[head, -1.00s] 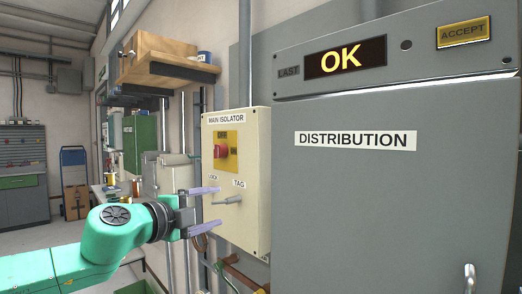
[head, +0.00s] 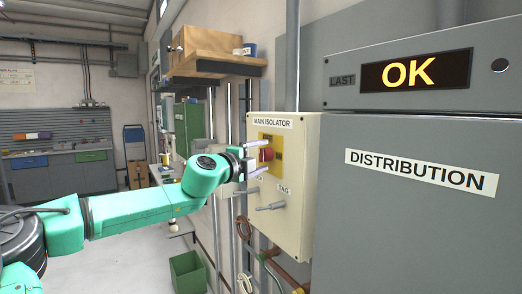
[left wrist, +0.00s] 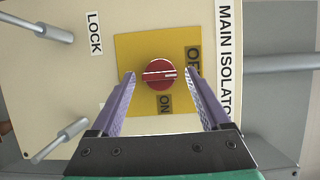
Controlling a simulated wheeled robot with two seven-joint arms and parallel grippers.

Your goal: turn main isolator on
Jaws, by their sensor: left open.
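The main isolator box (head: 300,215) is a cream wall box at centre in the head view. Its red rotary knob (left wrist: 152,80) sits on a yellow plate (left wrist: 128,48). In the left wrist view an OFF label (left wrist: 193,60) is right of the knob and an ON label (left wrist: 165,105) is below it. The knob's bar lies across the picture, its pale mark toward OFF. My left gripper (left wrist: 160,74) is open, its two purple fingers on either side of the knob in the picture; I cannot tell whether they touch it. My right gripper is out of view.
Grey pegs stick out by the LOCK (left wrist: 95,33) and TAG labels, one peg (head: 270,206) below the knob. The grey distribution cabinet (head: 415,240) stands to the right. A wooden box (head: 208,45) sits on a shelf above. A green bin (head: 188,272) is on the floor.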

